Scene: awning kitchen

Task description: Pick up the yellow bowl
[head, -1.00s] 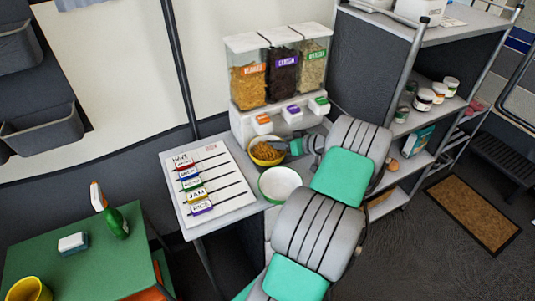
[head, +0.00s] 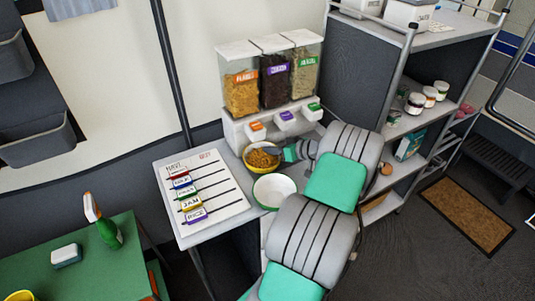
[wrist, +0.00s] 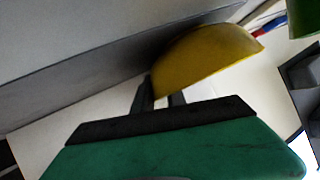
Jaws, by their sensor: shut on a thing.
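The yellow bowl (head: 260,170) is at the back of the white counter, in front of the cereal dispenser. It holds golden-brown cereal (head: 262,157). My gripper (head: 287,153) reaches it from the right and is shut on its rim. In the wrist view the fingers (wrist: 160,100) pinch the edge of the yellow bowl (wrist: 205,55). I cannot tell whether the bowl's base touches the counter. My arm covers part of the counter to the right.
The dispenser (head: 278,122) stands close behind. A board with coloured labels (head: 207,188) lies to the left. A shelf unit (head: 400,130) is at right.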

